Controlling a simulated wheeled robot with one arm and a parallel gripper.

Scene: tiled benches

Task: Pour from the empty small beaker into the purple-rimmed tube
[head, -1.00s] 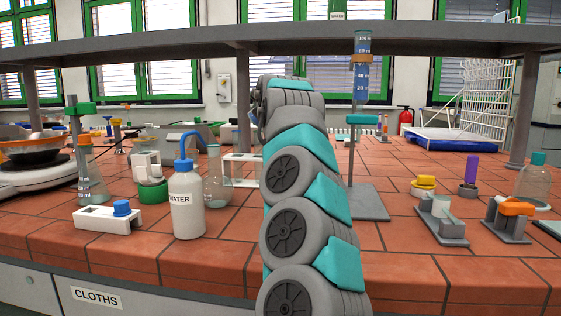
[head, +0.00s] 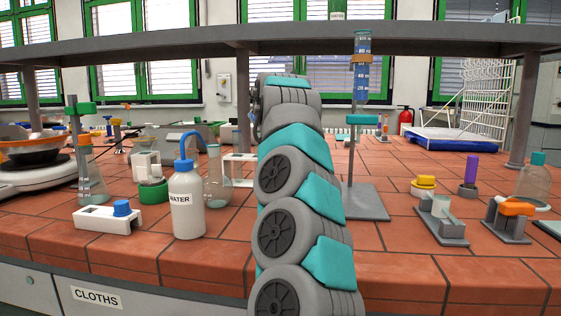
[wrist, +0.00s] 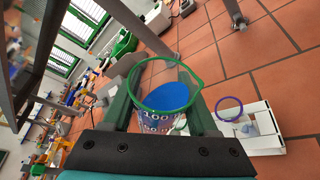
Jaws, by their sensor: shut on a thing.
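In the wrist view my gripper (wrist: 163,108) is shut on a small clear beaker (wrist: 157,125) with a green rim and printed volume marks. Blue liquid shows inside the beaker, so it does not look empty. The purple-rimmed tube (wrist: 229,109) stands in a white rack (wrist: 262,133), to the right of the beaker and apart from it. Most of the tube's body is hard to make out. In the head view my arm hides the gripper and the beaker; part of a white rack (head: 240,159) shows left of the arm.
A water bottle (head: 187,205) and a flask (head: 217,185) stand left of my arm. A stand (head: 367,203) with a blue-filled cylinder (head: 361,75) is at right. A grey shelf (head: 420,37) spans above the bench. Bare tiles (head: 400,270) lie front right.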

